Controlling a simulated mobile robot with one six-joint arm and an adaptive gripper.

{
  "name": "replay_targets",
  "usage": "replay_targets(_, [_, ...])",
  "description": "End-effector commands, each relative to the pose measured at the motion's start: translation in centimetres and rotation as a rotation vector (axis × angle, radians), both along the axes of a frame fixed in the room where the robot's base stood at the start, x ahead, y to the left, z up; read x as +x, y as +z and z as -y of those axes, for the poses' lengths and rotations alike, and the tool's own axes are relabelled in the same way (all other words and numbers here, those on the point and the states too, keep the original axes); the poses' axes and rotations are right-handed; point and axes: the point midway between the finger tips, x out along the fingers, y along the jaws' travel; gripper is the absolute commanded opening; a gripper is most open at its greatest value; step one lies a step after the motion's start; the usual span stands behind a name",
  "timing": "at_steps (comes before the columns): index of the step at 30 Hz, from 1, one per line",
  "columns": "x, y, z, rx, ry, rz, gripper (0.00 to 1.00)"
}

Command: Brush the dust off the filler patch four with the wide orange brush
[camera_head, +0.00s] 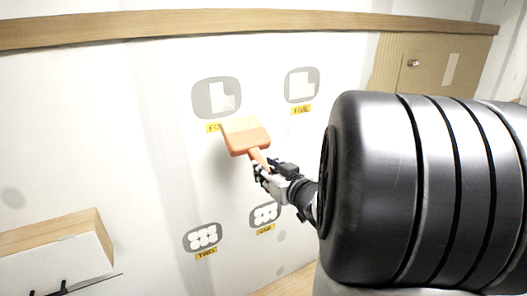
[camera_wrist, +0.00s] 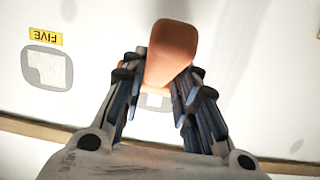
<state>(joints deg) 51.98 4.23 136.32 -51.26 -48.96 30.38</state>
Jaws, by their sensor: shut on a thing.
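The wide orange brush (camera_head: 249,141) is in my gripper (camera_head: 262,172), bristles up and pale, in the head view. My gripper is shut on its orange handle, and the brush also shows between the fingers (camera_wrist: 160,100) in the wrist view as an orange block (camera_wrist: 170,52). Filler patch four (camera_head: 208,98) is a grey rounded patch with a white angular area on the wall. The bristles are just below it and cover part of its yellow label. I cannot tell whether the bristles touch the wall. In the wrist view the patch behind the brush is mostly hidden.
Patch five (camera_head: 302,85) is to the right of patch four; it also shows in the wrist view (camera_wrist: 47,68). Patches two (camera_head: 202,237) and one (camera_head: 265,216) are lower, with white round spots. A wooden rail (camera_head: 150,27) runs above. A box-like ledge (camera_head: 60,245) juts out lower left.

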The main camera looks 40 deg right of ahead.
Motion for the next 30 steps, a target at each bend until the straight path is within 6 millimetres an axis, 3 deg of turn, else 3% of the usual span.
replay_targets(11, [0.2, 0.1, 0.1, -0.003, 0.004, 0.0, 0.0])
replay_targets(30, [6.0, 0.0, 1.4, -0.004, 0.005, -0.001, 0.0])
